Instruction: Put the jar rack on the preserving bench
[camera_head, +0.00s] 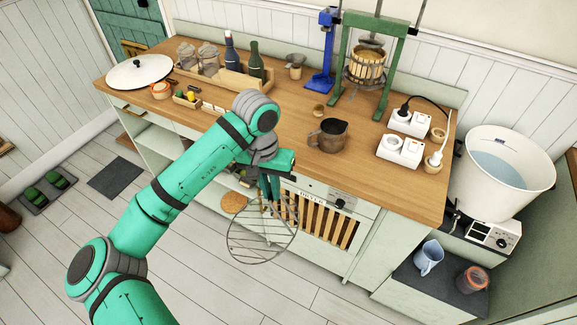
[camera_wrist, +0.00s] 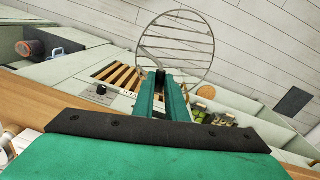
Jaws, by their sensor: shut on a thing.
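The jar rack (camera_head: 262,236) is a round wire grid with a metal rim. It hangs over the floor in front of the wooden-topped bench (camera_head: 285,112), lower than the top and apart from it. My gripper (camera_head: 269,197) points down in front of the bench's edge and is shut on the rack near its rim. In the wrist view my gripper (camera_wrist: 161,80) reaches the near side of the rack (camera_wrist: 178,45). The exact grip point is partly hidden by the fingers. I take the wooden-topped bench to be the preserving bench; no label shows.
A green press (camera_head: 366,65), blue stand (camera_head: 322,60) and bottle crate (camera_head: 215,75) line the back. Bare wood lies between. A white pot (camera_head: 503,170) stands right.

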